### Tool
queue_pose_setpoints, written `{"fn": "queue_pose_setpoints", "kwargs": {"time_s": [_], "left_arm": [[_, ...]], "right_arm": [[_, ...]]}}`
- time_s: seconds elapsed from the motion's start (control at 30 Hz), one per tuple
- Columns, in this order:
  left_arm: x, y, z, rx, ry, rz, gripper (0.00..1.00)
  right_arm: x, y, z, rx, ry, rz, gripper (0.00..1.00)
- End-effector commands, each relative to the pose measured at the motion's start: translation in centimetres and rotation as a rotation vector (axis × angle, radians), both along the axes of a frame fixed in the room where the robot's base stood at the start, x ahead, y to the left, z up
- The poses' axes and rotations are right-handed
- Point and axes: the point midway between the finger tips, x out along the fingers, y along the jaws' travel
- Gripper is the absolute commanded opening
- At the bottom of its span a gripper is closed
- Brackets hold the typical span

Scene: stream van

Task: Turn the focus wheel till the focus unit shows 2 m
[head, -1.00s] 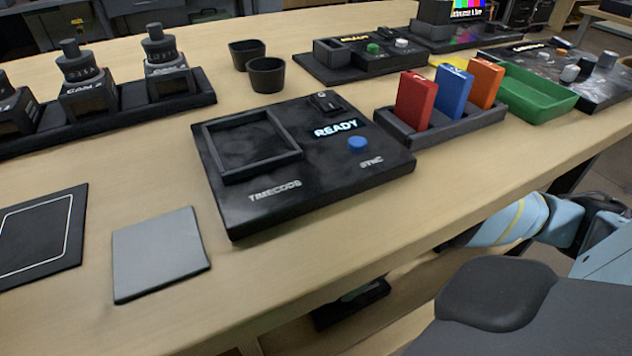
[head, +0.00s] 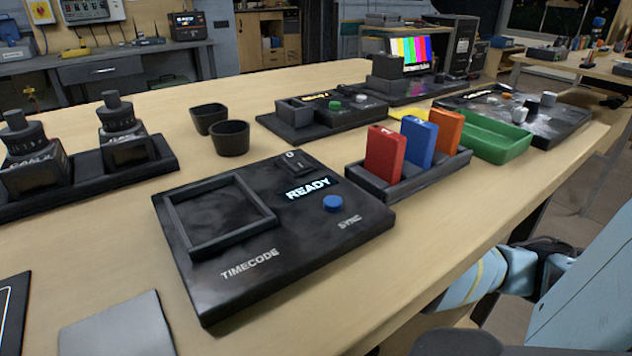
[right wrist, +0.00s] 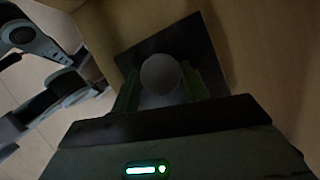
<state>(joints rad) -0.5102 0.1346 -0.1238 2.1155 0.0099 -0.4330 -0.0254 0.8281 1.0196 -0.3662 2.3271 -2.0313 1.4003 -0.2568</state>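A dark panel (head: 553,118) at the right far part of the table carries several knobs and a small display. It may be the focus unit, but its lettering is too small to read. A grey knob (head: 548,99) and a white one (head: 520,114) stand on it; I cannot tell which is the focus wheel. My right gripper (right wrist: 165,90) shows in the right wrist view with its fingers apart. A round grey thing (right wrist: 162,76) appears between them, before a dark square plate (right wrist: 200,40); contact is unclear. My left gripper is not in view.
A timecode box (head: 205,285) reading READY stands in front. Right of it are a rack (head: 400,185) with red, blue and orange cards and a green tray (head: 495,150). Two dark cups (head: 230,138) and camera units (head: 125,135) stand left. The front right table strip is clear.

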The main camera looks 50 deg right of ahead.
Motion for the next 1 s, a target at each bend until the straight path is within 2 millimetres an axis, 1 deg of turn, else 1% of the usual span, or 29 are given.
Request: {"fn": "queue_pose_setpoints", "kwargs": {"time_s": [0.03,0.07,0.17,0.5,0.83,0.87,1.0], "left_arm": [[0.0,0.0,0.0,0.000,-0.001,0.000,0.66],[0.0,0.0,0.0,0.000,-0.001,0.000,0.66],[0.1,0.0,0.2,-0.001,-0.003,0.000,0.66],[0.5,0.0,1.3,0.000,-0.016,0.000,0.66],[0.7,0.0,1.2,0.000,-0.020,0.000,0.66],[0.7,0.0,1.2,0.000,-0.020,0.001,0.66],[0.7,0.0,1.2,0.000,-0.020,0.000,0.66]], "right_arm": [[0.0,0.0,0.0,0.000,0.001,0.000,0.25],[0.0,0.0,0.0,0.000,0.000,0.000,0.22],[0.0,0.0,0.0,0.000,0.000,-0.013,0.22],[-0.2,0.1,0.1,0.000,0.000,-0.204,0.22],[-0.1,0.1,0.0,0.000,0.000,-0.221,0.22],[-0.1,0.1,0.0,0.000,0.000,-0.221,0.47],[-0.1,0.1,0.0,0.000,0.000,-0.221,0.66]]}}
